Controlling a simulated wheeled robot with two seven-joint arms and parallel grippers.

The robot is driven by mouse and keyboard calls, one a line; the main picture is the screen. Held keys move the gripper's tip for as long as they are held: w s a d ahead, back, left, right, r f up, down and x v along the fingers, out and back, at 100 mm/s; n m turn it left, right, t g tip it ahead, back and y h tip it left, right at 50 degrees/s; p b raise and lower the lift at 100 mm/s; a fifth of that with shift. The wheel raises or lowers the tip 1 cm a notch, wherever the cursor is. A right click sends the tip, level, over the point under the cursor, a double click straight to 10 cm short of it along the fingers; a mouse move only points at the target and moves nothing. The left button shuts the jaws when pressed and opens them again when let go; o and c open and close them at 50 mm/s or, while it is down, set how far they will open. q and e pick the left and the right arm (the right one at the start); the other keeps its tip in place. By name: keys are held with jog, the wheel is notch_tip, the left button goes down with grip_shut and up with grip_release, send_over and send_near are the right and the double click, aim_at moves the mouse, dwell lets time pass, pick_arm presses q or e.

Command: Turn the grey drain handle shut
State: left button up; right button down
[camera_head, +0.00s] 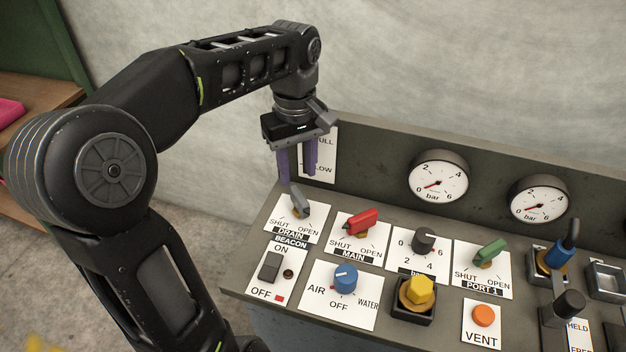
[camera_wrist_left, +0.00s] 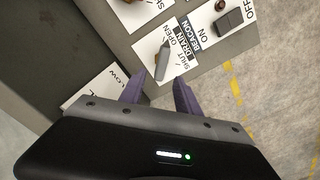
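The grey drain handle (camera_head: 299,201) stands on a white plate marked SHUT on the left and OPEN on the right, at the panel's far left corner. In the head view its grey lever slants up and to the left from its base. It also shows in the left wrist view (camera_wrist_left: 162,62), just beyond the fingertips. My left gripper (camera_head: 297,176) is open, its two purple fingers pointing down above and behind the handle. My right gripper is out of view.
A red MAIN handle (camera_head: 354,223) sits just right of the drain plate. A beacon switch (camera_head: 270,266) and a blue AIR/WATER knob (camera_head: 345,278) are in front. A back wall with gauges (camera_head: 438,177) rises behind, with a FULL/LOW label (camera_head: 325,165) close to the fingers.

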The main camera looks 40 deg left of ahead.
aim_at(298, 192)
pick_arm(q)
jog(key=shift+s, duration=0.15)
notch_tip(298, 192, down, 8)
jog(key=shift+r, duration=0.1)
dwell(0.5)
jog(key=shift+c, duration=0.5)
grip_shut()
